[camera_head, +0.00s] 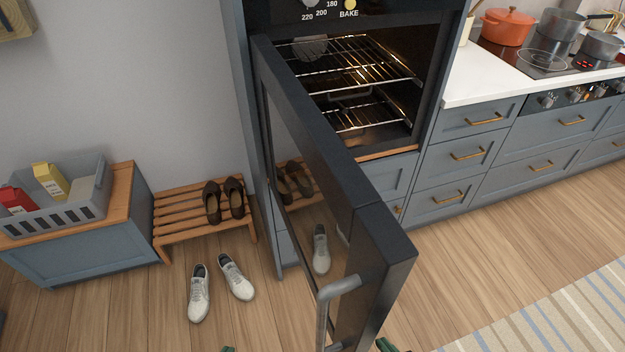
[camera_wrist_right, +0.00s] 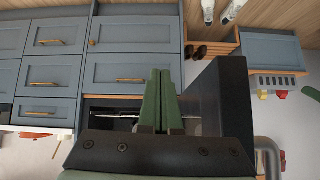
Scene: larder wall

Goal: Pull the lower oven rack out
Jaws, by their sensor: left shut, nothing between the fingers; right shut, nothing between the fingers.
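The oven (camera_head: 400,40) stands open, its dark door (camera_head: 340,170) swung out toward me on its left side. The lower rack (camera_head: 365,119), a wire grid, lies inside the cavity, with a dark bar (camera_head: 350,95) above it. The upper rack (camera_head: 375,72) is over it. Only green tips of my left gripper (camera_head: 228,349) and right gripper (camera_head: 386,345) show at the bottom edge of the head view, apart from the racks. In the right wrist view, my right gripper's green fingers (camera_wrist_right: 160,74) are together and empty. The racks cannot be made out clearly there.
The door's grey handle (camera_head: 328,305) juts out near the bottom centre, between my grippers. Blue drawers (camera_head: 468,152) and a counter with pots are to the right. A shoe rack (camera_head: 180,208), loose shoes (camera_head: 199,293) and a grey basket (camera_head: 75,212) are left.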

